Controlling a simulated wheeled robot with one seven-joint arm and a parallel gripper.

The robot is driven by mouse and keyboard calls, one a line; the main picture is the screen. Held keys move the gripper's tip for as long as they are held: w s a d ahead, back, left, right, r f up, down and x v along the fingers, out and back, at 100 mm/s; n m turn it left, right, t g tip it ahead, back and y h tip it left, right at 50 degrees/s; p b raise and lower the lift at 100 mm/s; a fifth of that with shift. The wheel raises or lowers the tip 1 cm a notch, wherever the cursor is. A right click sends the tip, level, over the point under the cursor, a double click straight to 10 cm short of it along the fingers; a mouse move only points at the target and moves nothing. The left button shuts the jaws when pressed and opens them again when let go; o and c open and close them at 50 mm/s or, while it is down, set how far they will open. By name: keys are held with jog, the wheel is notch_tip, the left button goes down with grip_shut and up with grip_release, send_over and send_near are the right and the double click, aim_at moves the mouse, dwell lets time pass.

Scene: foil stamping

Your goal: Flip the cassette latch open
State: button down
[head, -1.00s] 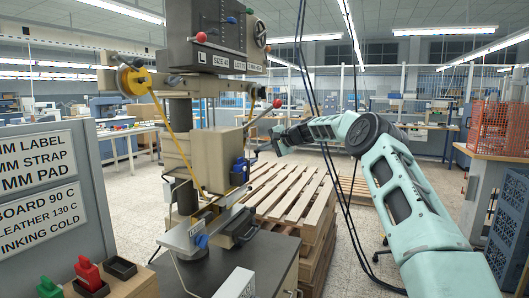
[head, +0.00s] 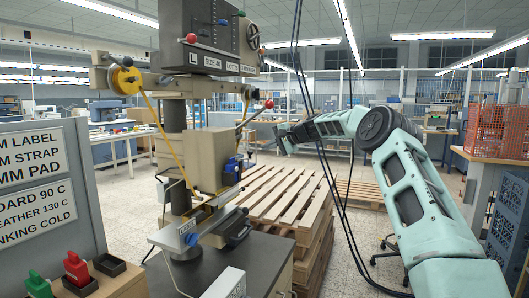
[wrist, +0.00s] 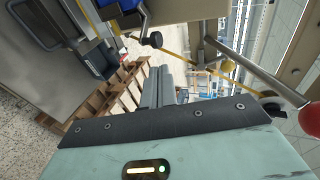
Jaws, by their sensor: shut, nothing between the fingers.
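The foil press stands left of centre, with a beige box-shaped block (head: 208,160) on its front. A small blue part (head: 233,165) sits at that block's right side; it looks like the cassette latch, but I cannot tell its position. In the wrist view a blue part (wrist: 130,8) shows at the top edge, with a black knob (wrist: 152,40) beside it. My gripper (head: 281,138) is shut and empty, to the right of the block and apart from it. Its grey fingers (wrist: 165,82) show close together in the wrist view, touching nothing.
A lever with a red ball (head: 269,103) sticks out near my gripper; the red ball also shows in the wrist view (wrist: 310,119). Yellow foil (head: 160,135) runs down the press. A wooden pallet stack (head: 290,195) stands behind. Black cables (head: 335,200) hang near my arm.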

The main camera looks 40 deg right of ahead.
jog(key=b+v, duration=0.2)
jog(key=v, duration=0.6)
jog(key=shift+d, duration=0.25)
jog(key=shift+w, duration=0.1)
